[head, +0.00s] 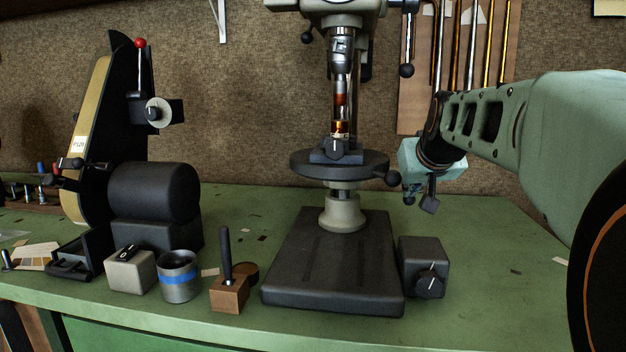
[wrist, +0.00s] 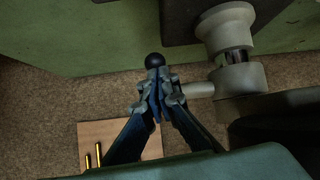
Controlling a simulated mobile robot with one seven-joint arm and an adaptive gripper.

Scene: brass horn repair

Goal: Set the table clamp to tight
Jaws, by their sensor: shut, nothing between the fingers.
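The drill press (head: 340,215) stands mid-bench with its round dark table (head: 338,164). A lever with a black ball end (head: 394,178) sticks out at the table's right side; I take it for the table clamp. In the wrist view a grey collar (wrist: 240,84) sits around the column, and a grey rod (wrist: 199,90) runs from it towards my fingers. A black ball (wrist: 155,60) shows just past my fingertips. My gripper (wrist: 157,84) is shut and empty beside the ball; I cannot tell whether they touch. The head view shows my gripper right of the press, its fingers unclear.
A dark switch box (head: 424,267) stands right of the press base. A wooden block with a rod (head: 230,293), a blue-banded cup (head: 179,279) and a belt sander (head: 152,194) are to the left. Tubes hang on a wall board (head: 416,105). The right bench is mostly clear.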

